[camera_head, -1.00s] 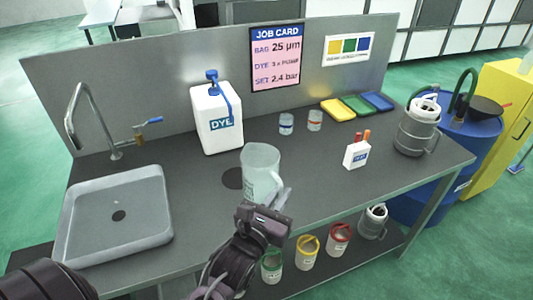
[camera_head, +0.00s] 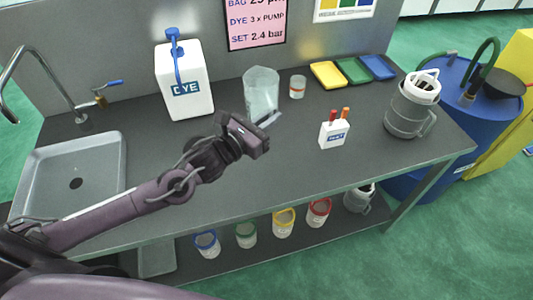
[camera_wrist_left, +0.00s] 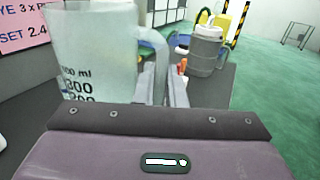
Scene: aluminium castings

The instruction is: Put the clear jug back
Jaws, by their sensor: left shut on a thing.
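The clear jug (camera_head: 261,90), a translucent beaker with a handle, is upright over the back middle of the bench. My left gripper (camera_head: 268,122) is shut on its handle from the front right side. In the left wrist view the jug (camera_wrist_left: 95,50) fills the upper left, with volume marks on its wall, and its handle runs down between the fingers (camera_wrist_left: 168,90). I cannot tell whether the jug's base touches the bench, as the gripper and arm partly cover that area. My right gripper is not in view.
A white DYE container (camera_head: 186,95) stands left of the jug. A small red-banded jar (camera_head: 297,88) is close on its right. Coloured trays (camera_head: 352,71), a white marker box (camera_head: 334,133) and a grey pitcher (camera_head: 405,112) stand further right. The sink (camera_head: 70,180) is at left.

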